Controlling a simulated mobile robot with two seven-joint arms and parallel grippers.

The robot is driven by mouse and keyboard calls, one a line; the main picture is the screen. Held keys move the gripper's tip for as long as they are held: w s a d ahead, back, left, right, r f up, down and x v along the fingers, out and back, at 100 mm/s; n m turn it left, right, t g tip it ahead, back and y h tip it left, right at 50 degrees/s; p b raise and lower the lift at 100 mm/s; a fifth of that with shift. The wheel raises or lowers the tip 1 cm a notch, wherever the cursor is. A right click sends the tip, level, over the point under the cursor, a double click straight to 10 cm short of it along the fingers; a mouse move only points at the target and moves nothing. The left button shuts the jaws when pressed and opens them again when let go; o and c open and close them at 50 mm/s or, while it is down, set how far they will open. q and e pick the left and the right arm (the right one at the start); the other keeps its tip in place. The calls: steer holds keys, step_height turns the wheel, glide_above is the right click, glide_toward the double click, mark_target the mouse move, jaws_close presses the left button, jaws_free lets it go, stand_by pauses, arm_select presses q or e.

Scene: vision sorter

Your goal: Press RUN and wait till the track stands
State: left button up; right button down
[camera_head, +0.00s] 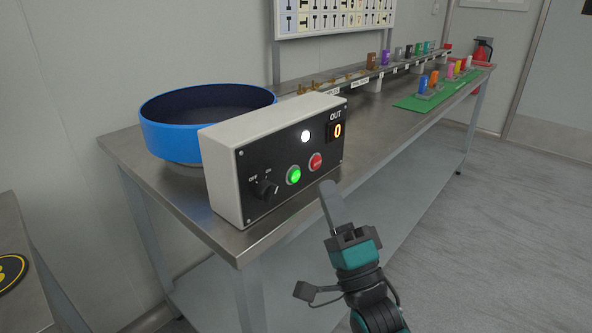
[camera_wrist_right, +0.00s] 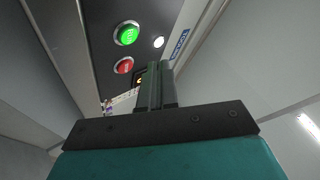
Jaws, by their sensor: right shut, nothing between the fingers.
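The control box (camera_head: 220,168) stands on the near end of the steel bench, black panel facing me. The green button (camera_head: 294,175) is lit; it also shows in the right wrist view (camera_wrist_right: 126,33). The red button (camera_head: 316,161) is to its right. A black knob (camera_head: 265,189) sits at the lower left. My right gripper (camera_head: 327,188) is shut and empty, in front of the panel's lower right, apart from the green button. In the right wrist view its fingers (camera_wrist_right: 160,82) point past the buttons. The track (camera_head: 345,76) runs along the bench's back.
A blue round bowl (camera_head: 160,135) stands behind the box. A white lamp (camera_head: 306,136) glows, and the OUT display (camera_head: 338,131) reads 0. Several coloured pieces stand along the track and on a green mat (camera_head: 412,103). The floor on the right is clear.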

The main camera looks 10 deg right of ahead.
arm_select(q)
steer(key=shift+r, duration=0.45)
arm_select(e)
steer(key=shift+s+d, duration=0.65)
steer(key=shift+s, duration=0.15)
steer(key=s+f+n+g+h, duration=0.1)
steer(key=s+f+n+g, duration=0.35)
steer(key=f, duration=0.45)
steer(key=s+f+n+g+h, duration=0.1)
steer(key=s+f+n+g, duration=0.2)
steer(key=f+n+g, duration=0.35)
steer(key=s+f+n+g+h, duration=0.2)
steer(key=s+f+n+g, duration=0.15)
steer(key=f, duration=0.65)
arm_select(q)
steer(key=s+a+r+y+p, duration=0.1)
steer(key=a+r+p, duration=0.2)
steer(key=r+p, duration=0.6)
steer(key=p, duration=0.5)
steer(key=shift+s+a, duration=0.2)
steer(key=shift+s, duration=0.15)
arm_select(e)
steer(key=s+d+r, duration=0.2)
steer(key=s+r, duration=0.1)
steer(key=r, duration=0.5)
steer(key=shift+s+d+n+h, duration=0.35)
steer(key=shift+s+h, duration=0.05)
